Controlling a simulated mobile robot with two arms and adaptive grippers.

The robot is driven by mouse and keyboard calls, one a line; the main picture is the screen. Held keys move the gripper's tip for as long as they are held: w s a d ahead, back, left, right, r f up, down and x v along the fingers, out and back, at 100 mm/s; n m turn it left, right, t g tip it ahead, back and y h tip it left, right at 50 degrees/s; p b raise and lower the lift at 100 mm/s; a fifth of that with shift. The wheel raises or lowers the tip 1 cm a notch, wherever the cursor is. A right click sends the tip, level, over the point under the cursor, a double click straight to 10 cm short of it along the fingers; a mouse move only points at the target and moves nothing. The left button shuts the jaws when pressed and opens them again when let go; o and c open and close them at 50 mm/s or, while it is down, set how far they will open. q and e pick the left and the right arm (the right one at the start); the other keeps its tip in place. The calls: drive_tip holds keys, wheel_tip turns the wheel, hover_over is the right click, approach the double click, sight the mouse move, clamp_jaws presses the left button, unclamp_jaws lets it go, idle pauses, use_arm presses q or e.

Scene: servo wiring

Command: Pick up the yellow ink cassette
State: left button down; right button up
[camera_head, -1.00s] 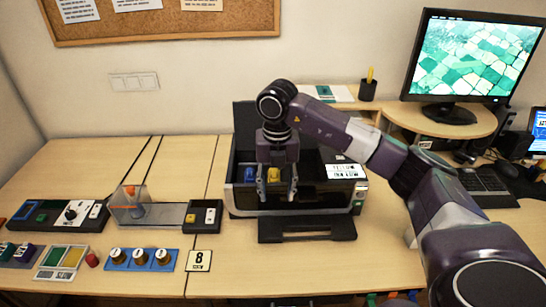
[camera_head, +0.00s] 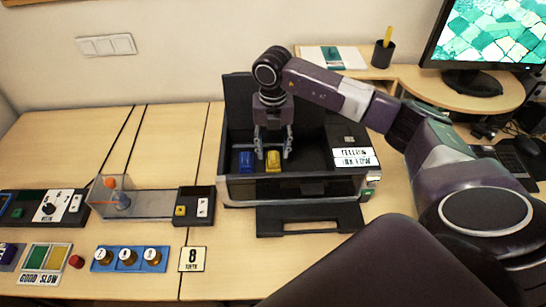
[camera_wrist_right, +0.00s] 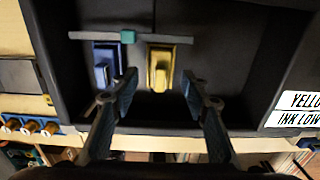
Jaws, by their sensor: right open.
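The yellow ink cassette (camera_head: 273,160) sits inside the open black printer (camera_head: 300,198), to the right of a blue cassette (camera_head: 246,161). In the right wrist view the yellow cassette (camera_wrist_right: 160,70) lies between and beyond my open fingertips, and the blue cassette (camera_wrist_right: 106,65) is to its left. My right gripper (camera_head: 273,152) is open and empty, pointing down into the printer over the yellow cassette; it also shows in the right wrist view (camera_wrist_right: 158,88). I cannot tell the exact height gap. My left gripper is not in view.
A label reading yellow ink low (camera_head: 357,157) is on the printer's right. The printer's raised lid (camera_head: 238,100) stands behind the opening. A monitor (camera_head: 490,40) stands at the back right.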

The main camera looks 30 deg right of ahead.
wheel_tip(320, 180, down, 2)
drive_tip(key=shift+w+f, duration=0.1)
drive_tip(key=shift+f, duration=0.1)
drive_tip(key=c, duration=0.7)
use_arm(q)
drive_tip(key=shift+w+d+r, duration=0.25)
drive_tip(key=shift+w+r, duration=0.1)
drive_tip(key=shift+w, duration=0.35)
use_arm(e)
clamp_jaws()
